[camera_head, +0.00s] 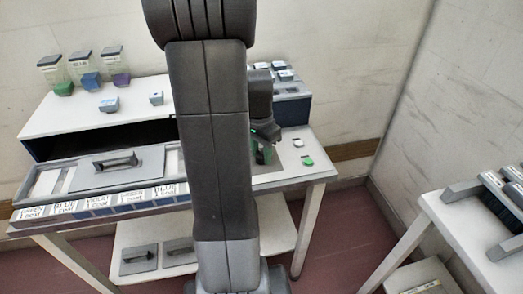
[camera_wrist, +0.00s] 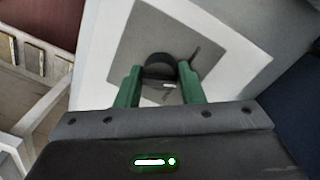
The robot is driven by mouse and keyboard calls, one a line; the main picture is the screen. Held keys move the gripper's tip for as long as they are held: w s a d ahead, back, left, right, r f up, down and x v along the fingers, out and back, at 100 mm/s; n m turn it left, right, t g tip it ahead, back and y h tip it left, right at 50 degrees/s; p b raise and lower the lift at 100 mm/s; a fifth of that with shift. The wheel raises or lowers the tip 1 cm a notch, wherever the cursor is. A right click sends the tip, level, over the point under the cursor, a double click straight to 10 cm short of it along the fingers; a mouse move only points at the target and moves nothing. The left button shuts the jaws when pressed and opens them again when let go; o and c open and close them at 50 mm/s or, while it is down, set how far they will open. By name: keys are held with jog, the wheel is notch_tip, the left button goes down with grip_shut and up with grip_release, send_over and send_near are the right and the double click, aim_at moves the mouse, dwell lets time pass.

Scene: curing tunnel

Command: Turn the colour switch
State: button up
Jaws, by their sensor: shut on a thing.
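The colour switch shows in the wrist view as a dark round knob (camera_wrist: 160,68) on a grey square plate (camera_wrist: 158,25), with a small white mark near it. My gripper (camera_wrist: 160,82) has green fingers, one on each side of the knob, shut on it. In the head view my gripper (camera_head: 262,152) is low over the right part of the table, mostly behind my own arm. The knob is hidden there.
A row of labelled coat slots (camera_head: 100,205) and a handled lid (camera_head: 115,168) lie to the left. Three coloured hoppers (camera_head: 85,75) stand on the tunnel top. A brush (camera_head: 500,205) lies on the right table.

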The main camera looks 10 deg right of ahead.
jog(key=n, duration=0.5)
jog(key=shift+r+n, duration=0.1)
jog(key=shift+n, duration=0.3)
dwell(0.4)
jog(key=o, duration=0.9)
jog(key=shift+o, duration=0.2)
notch_tip(320, 180, up, 14)
jog(key=p, duration=0.1)
jog(key=shift+w+a, duration=0.2)
jog(key=shift+a, duration=0.2)
jog(key=shift+f, duration=0.25)
jog(key=f, duration=1.3)
jog(key=shift+s+d+f+b, duration=0.2)
jog(key=shift+d+f+b, duration=0.1)
jog(key=shift+d+f, duration=0.1)
